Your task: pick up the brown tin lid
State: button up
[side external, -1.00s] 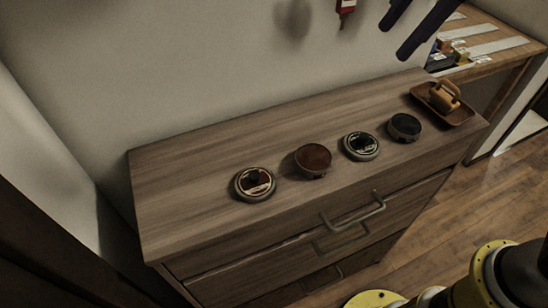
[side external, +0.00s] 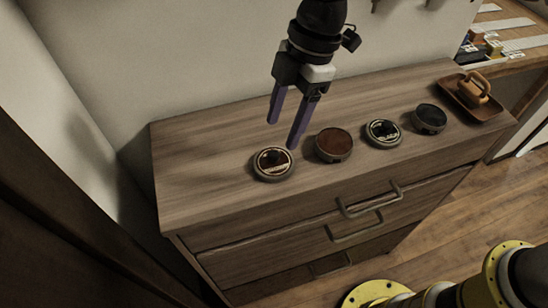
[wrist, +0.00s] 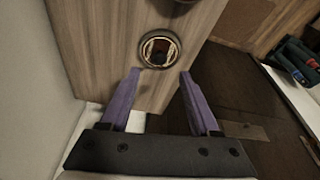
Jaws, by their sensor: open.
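The brown tin lid (side external: 273,164) is a round lid with a dark metal rim, a brown label and a dark centre. It lies flat at the left end of the row on the dresser top. In the wrist view the lid (wrist: 160,48) shows just beyond the fingertips, near the middle. My gripper (side external: 283,134) points down above the dresser, close to the lid, with its two purple fingers apart and nothing between them. It also shows in the wrist view (wrist: 160,74). The fingers appear clear of the lid; the exact height is hard to tell.
A brown-filled tin (side external: 333,145) stands just right of the lid. Farther right are a black-labelled lid (side external: 383,133), a dark-filled tin (side external: 430,118) and a tray (side external: 492,113) holding a wooden-handled brush (side external: 474,88). The dresser top (side external: 195,165) is clear to the left.

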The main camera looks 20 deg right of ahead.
aim_at(274, 154)
jog(key=shift+x, duration=3.25)
jog(key=shift+d, duration=0.1)
grip_shut()
